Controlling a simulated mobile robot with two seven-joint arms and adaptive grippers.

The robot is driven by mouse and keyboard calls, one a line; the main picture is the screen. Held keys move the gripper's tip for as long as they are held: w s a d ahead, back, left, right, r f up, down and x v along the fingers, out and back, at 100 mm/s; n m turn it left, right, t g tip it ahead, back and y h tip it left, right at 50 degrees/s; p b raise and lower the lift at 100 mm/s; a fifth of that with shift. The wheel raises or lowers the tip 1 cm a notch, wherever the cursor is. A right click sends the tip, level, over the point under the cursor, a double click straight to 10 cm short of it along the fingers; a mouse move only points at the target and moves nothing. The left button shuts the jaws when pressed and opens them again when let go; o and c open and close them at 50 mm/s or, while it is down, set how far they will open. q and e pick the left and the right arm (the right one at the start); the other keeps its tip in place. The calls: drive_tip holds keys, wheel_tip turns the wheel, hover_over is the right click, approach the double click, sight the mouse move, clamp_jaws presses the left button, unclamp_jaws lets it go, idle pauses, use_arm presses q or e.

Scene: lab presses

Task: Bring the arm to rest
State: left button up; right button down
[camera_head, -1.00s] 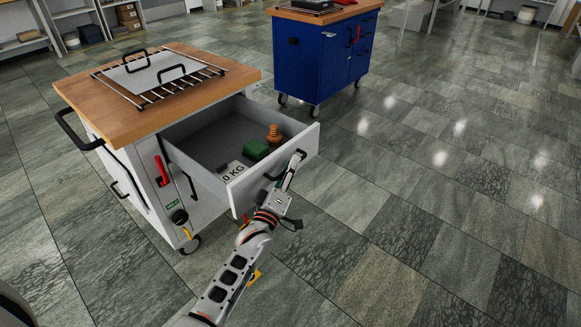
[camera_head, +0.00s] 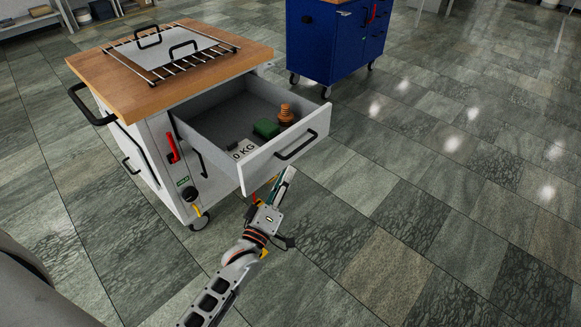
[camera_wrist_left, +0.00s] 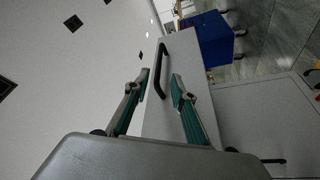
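My left gripper (camera_head: 286,178) is in front of the pulled-out drawer (camera_head: 255,165), below and apart from its black handle (camera_head: 296,145). In the left wrist view its two fingers (camera_wrist_left: 157,92) stand spread with nothing held. The drawer handle (camera_wrist_left: 160,70) shows beyond them, in the gap between the fingertips. The drawer holds a green block (camera_head: 266,128), a brown stacked piece (camera_head: 286,113) and a plate marked KG (camera_head: 243,149). My right gripper is in neither view.
The white cart has a wooden top (camera_head: 110,78) with a wire rack (camera_head: 205,61) and a flat lid with two handles (camera_head: 160,57). A red lever (camera_head: 172,145) is on its side. A blue cabinet (camera_head: 335,45) stands behind. The tiled floor at right is clear.

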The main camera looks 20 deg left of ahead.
use_arm(q)
drive_tip(key=shift+s, duration=0.2)
idle(0.4)
